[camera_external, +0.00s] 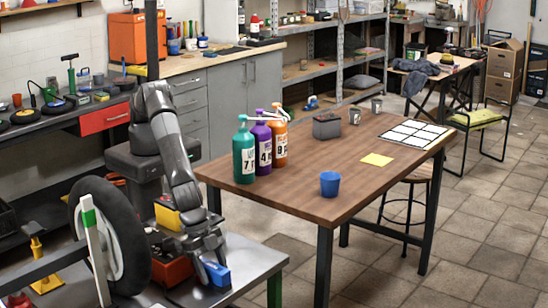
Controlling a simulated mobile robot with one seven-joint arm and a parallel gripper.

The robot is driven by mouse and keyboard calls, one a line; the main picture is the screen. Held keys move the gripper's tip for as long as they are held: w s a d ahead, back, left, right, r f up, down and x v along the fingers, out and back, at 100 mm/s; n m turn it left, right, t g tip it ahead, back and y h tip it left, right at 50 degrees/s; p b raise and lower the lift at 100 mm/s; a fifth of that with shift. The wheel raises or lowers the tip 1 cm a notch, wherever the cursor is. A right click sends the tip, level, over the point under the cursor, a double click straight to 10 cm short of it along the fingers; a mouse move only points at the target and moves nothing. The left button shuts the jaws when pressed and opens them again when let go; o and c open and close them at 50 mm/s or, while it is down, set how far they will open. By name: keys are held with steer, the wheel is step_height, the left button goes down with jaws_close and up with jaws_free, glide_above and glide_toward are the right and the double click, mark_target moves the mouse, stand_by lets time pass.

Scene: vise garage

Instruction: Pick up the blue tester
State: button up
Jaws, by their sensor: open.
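A small blue block-like object (218,274), which looks like the blue tester, lies on the grey table (255,262) at the lower left. My gripper (207,268) is right at it, pointing down, with its fingers open. The fingers cover part of the blue object. I cannot tell whether they touch it or how far they reach around it.
A red toolbox (172,266), a yellow item (168,216) and a large wheel (118,240) crowd my gripper's left. A wooden table (300,200) with several pump bottles and a blue cup (330,184) stands to the right. The grey table's right corner is clear.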

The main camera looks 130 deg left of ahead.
steer(key=shift+f, duration=0.25)
stand_by(0.3)
steer(key=shift+c, duration=0.6)
steer(key=c, duration=1)
